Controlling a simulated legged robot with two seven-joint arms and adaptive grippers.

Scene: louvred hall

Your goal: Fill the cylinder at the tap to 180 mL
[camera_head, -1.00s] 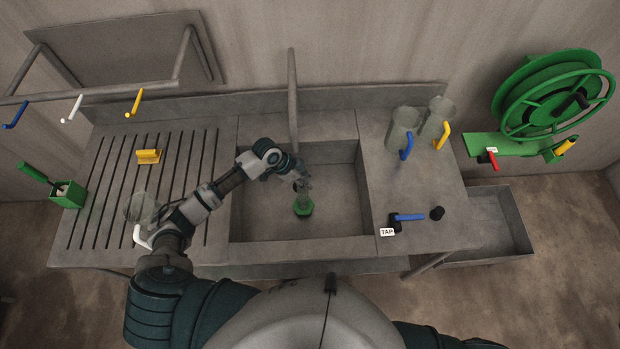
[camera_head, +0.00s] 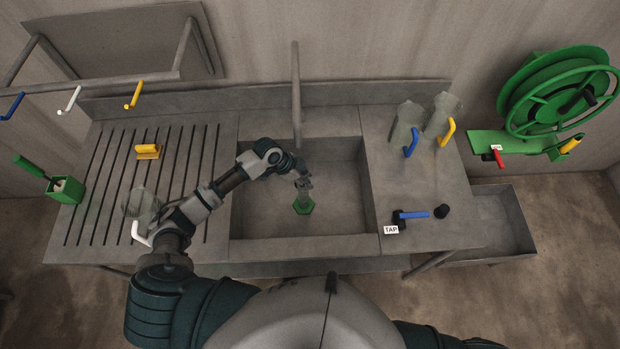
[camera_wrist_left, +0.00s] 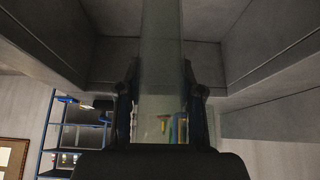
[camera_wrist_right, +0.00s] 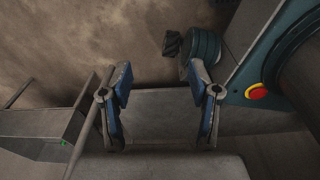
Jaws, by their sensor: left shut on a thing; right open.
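The clear cylinder with a green six-sided base (camera_head: 303,207) is in the sink (camera_head: 345,205), upright or nearly so. My left gripper (camera_head: 303,186) is shut on its body, and in the left wrist view the clear tube (camera_wrist_left: 162,60) stands between the fingers (camera_wrist_left: 162,105). I cannot tell whether the base touches the sink floor, and no water level or scale is readable. The tap's grey spout pipe (camera_head: 296,95) reaches over the sink from the back. The blue tap lever (camera_head: 414,214) lies sideways by the TAP label (camera_head: 391,230). My right gripper (camera_wrist_right: 160,100) is open and empty.
Clear jugs with a blue handle (camera_head: 411,145) and a yellow handle (camera_head: 446,133) stand right of the sink. A white-handled jug (camera_head: 141,234) and yellow brush (camera_head: 147,152) are on the grooved drainboard (camera_head: 100,190). A green hose reel (camera_head: 555,90) hangs right.

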